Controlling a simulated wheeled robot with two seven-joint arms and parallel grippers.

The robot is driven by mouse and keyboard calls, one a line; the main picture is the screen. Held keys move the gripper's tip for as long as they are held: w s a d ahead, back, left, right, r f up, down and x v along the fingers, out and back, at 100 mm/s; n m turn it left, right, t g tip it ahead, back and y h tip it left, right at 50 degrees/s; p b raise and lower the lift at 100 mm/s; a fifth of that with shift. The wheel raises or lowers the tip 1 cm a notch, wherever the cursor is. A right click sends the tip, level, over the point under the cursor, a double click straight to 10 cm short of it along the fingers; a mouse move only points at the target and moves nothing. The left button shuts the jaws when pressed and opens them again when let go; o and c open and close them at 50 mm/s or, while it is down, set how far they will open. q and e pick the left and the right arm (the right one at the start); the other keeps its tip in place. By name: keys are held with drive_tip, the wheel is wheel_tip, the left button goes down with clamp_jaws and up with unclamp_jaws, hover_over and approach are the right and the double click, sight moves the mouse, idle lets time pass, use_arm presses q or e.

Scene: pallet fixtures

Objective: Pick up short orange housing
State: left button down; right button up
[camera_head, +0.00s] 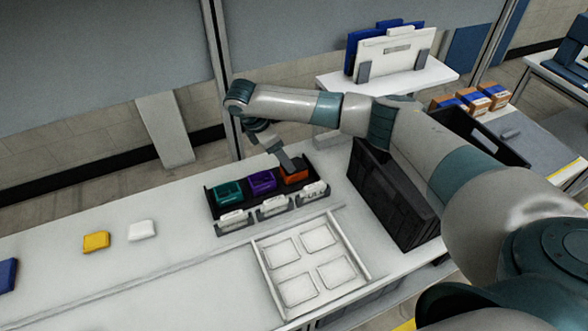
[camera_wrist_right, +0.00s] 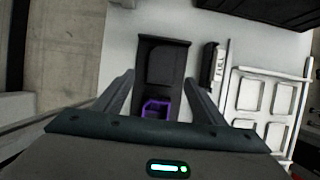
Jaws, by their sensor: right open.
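The short orange housing (camera_head: 296,175) shows in the head view at the right end of a black holder (camera_head: 210,200), beside a purple housing (camera_head: 262,182) and a teal housing (camera_head: 228,193). My right gripper (camera_head: 290,161) is right above the orange housing and partly covers it; whether they touch is unclear. In the right wrist view, my right gripper (camera_wrist_right: 159,80) has its fingers apart. The purple housing (camera_wrist_right: 157,108) shows between them, low in the picture, with a dark part of the holder (camera_wrist_right: 176,45) beyond. No orange shows in that view. My left gripper is out of view.
White pieces in small stands (camera_head: 273,208) line the holder's front. A white compartment tray (camera_head: 330,287) lies in front, and a black crate (camera_head: 395,200) stands to the right. A yellow block (camera_head: 96,242) and a white block (camera_head: 142,230) lie left; the table between is clear.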

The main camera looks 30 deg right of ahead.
sight(296, 177)
drive_tip(key=shift+d+f, duration=0.15)
drive_tip(key=shift+f, duration=0.25)
drive_tip(key=shift+s+d+f+p, duration=0.1)
drive_tip(key=shift+d+f+p, duration=0.25)
drive_tip(key=shift+p, duration=0.3)
drive_tip(key=p+x, duration=0.1)
drive_tip(key=x, duration=0.1)
drive_tip(key=p+x, duration=0.1)
drive_tip(key=shift+s+d+f, duration=0.15)
drive_tip(key=shift+d+f, duration=0.1)
drive_tip(key=shift+d, duration=0.15)
drive_tip(key=shift+f, duration=0.25)
drive_tip(key=c, duration=1.2)
